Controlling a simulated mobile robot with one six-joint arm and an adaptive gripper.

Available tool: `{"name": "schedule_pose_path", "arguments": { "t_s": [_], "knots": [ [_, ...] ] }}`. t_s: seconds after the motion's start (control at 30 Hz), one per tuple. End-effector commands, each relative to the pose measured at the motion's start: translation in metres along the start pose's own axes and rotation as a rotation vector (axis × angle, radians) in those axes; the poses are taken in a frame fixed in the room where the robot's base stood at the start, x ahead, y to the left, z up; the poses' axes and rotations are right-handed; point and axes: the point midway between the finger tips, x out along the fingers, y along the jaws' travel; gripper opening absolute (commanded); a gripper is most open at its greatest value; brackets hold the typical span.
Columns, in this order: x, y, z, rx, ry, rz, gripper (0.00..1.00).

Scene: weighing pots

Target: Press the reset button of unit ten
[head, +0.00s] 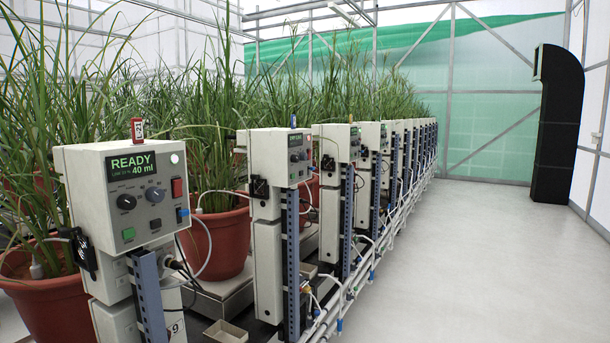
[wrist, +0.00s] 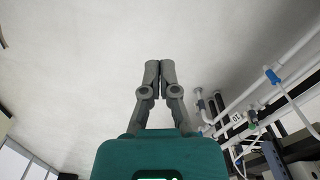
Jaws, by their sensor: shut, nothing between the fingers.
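My gripper (wrist: 160,66) is shut and empty in the wrist view, its two grey fingertips together against bare pale floor. It does not show in the head view. The nearest control unit (head: 85,185) in the head view has a screen reading READY 40 ml, dark knobs, a green button (head: 129,234), another small button (head: 155,224) and a red switch (head: 177,187). A tag with 9 (head: 174,328) is low on its post. The second unit (head: 268,160) stands behind it; its buttons are too small to tell apart. A small tag (wrist: 237,118) in the wrist view seems to read 10, upside down.
A row of similar units (head: 400,135) runs back beside potted plants (head: 212,243). White pipes (head: 345,300) and hoses line the row's base. The pale floor aisle (head: 470,260) on the right is clear up to a black duct (head: 556,125).

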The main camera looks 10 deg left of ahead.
Motion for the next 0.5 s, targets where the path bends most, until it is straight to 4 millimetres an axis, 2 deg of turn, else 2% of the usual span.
{"name": "schedule_pose_path", "arguments": {
  "t_s": [0.27, 0.5],
  "knots": [
    [-0.016, -0.008, -0.015, -0.001, 0.035, -0.024, 0.0],
    [-0.056, -0.035, -0.055, -0.005, 0.135, -0.095, 0.0]
  ]
}}
